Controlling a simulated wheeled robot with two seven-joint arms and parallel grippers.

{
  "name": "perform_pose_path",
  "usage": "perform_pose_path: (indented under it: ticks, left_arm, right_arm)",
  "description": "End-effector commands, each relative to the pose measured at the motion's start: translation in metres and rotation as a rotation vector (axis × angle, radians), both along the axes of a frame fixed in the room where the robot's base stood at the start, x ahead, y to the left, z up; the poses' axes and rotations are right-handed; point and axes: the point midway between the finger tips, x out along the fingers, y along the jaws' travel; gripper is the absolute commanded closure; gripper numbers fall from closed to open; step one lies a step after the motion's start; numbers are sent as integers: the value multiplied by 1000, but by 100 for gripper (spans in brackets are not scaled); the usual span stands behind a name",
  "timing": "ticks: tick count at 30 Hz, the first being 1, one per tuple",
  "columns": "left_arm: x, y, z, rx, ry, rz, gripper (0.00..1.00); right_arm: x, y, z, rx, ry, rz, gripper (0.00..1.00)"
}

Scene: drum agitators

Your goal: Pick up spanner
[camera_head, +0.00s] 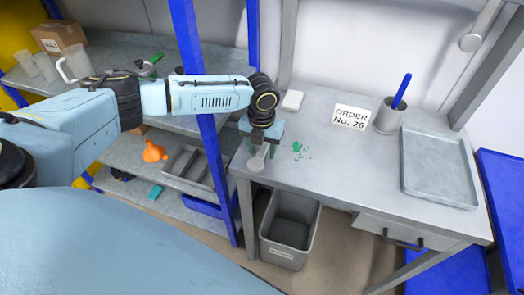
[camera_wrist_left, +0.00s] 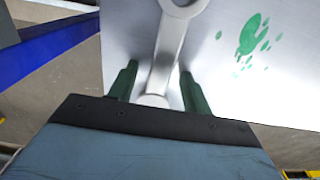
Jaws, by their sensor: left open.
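The spanner (camera_head: 258,160) is grey metal and lies at the left front corner of the grey table (camera_head: 330,168). In the left wrist view the spanner (camera_wrist_left: 168,50) runs lengthwise between two green fingers, with its ring end at the top edge. My left gripper (camera_head: 261,146) is above that corner, pointing down. In the left wrist view the gripper (camera_wrist_left: 154,82) is open, with a finger on each side of the spanner and gaps visible. Part of the spanner is hidden behind the gripper. My right gripper is not in view.
Green spots (camera_head: 301,150) mark the table right of the gripper. An order sign (camera_head: 349,117), a grey cup (camera_head: 387,118) with a blue-handled tool and a metal tray (camera_head: 438,165) stand farther right. A grey bin (camera_head: 291,230) is below. A blue-post shelf (camera_head: 209,125) stands left.

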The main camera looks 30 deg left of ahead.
Motion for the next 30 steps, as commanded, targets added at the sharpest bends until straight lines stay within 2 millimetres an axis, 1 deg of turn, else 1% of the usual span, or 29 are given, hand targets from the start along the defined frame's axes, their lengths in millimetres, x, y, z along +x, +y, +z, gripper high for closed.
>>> perform_pose_path:
  ticks: [1, 9, 11, 12, 19, 22, 26, 30]
  left_arm:
    - [0, 0, 0, 0, 0, 0, 55]
    - [0, 0, 0, 0, 0, 0, 90]
    - [0, 0, 0, 0, 0, 0, 98]
    - [0, 0, 0, 0, 0, 0, 100]
    - [0, 0, 2, -1, -1, 0, 100]
    - [1, 0, 8, -1, -3, 0, 100]
    - [1, 0, 30, -2, -5, -1, 100]
    - [1, 0, 60, -2, -6, 0, 100]
  right_arm:
    - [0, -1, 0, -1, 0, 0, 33]
    - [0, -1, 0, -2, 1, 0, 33]
    - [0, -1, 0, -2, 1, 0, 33]
    - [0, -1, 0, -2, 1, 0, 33]
    - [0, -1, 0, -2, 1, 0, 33]
    - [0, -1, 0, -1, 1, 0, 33]
    - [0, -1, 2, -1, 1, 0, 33]
    - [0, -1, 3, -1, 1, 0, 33]
